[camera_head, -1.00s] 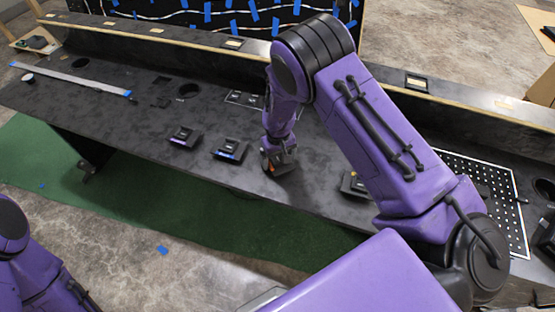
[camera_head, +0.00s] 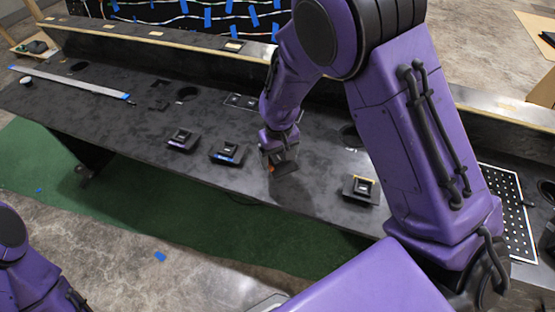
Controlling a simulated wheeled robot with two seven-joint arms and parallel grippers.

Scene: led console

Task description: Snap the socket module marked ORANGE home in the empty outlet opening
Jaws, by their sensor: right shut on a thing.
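My right gripper (camera_head: 274,152) points down over the console (camera_head: 150,125) near its front middle. It is shut on a small dark socket module (camera_head: 286,167) with an orange mark on its left side. The module is tilted and seems held just above the surface, with a shadow below; the fingers hide part of it. The empty outlet opening cannot be made out now; my right arm covers part of the back ledge. My left arm shows at the lower left, but its gripper is out of view.
Similar modules stand on the console: one marked purple (camera_head: 182,140), one blue (camera_head: 229,153), one yellow (camera_head: 361,189). A raised back ledge (camera_head: 190,40) carries several small outlets. A perforated panel (camera_head: 508,205) lies at the right. A long grey strip (camera_head: 75,82) lies at the left.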

